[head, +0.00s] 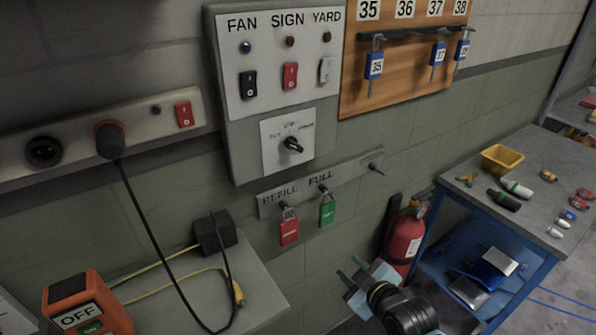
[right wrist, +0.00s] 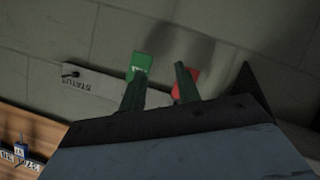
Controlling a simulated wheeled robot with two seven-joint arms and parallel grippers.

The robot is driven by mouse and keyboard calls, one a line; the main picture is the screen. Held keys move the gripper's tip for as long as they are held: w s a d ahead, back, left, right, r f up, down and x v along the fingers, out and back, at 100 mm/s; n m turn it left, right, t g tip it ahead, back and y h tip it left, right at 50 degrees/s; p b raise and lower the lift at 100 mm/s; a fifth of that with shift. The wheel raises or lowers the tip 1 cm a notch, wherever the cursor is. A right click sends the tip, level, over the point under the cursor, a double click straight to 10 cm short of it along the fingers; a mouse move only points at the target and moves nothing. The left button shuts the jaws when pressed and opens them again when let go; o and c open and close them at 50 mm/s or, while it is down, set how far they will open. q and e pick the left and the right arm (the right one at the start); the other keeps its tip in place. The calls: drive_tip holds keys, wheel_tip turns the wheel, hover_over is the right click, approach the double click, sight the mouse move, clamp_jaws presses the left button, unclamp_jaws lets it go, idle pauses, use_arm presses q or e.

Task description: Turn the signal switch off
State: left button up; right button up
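A grey control panel (head: 275,105) is on the wall, with columns marked FAN, SIGN and YARD; no label reads "signal". Under SIGN is a red rocker switch (head: 290,77) below a small dark red lamp (head: 290,41). I cannot tell the rocker's position. A black FAN rocker (head: 248,84) and a white YARD rocker (head: 326,70) flank it. My right gripper (head: 351,269) is low and right of the panel, well apart from it. Its two green fingers stand apart with nothing between them in the right wrist view (right wrist: 160,88). My left gripper is out of view.
A rotary knob (head: 292,144) is under the switches. Red (head: 289,231) and green (head: 327,212) tags hang on a rail below. A fire extinguisher (head: 403,238) and a blue-framed workbench (head: 495,230) are at right. A power strip (head: 80,140) with another red switch (head: 184,114) is at left.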

drive_tip(key=a+r+n+t+y+p, duration=0.1)
drive_tip(key=a+r+n+t+y, duration=0.15)
drive_tip(key=r, duration=1.35)
drive_tip(key=n+y, duration=0.2)
drive_tip(key=n, duration=0.1)
approach(295, 147)
drive_tip(key=shift+t, duration=0.45)
drive_tip(key=x, duration=0.3)
drive_tip(key=p+x, duration=0.1)
drive_tip(key=x, duration=0.2)
drive_tip(key=p+x, duration=0.1)
drive_tip(key=x, duration=0.2)
drive_tip(key=shift+a+f, duration=0.1)
drive_tip(key=shift+f, duration=0.3)
drive_tip(key=c, duration=0.7)
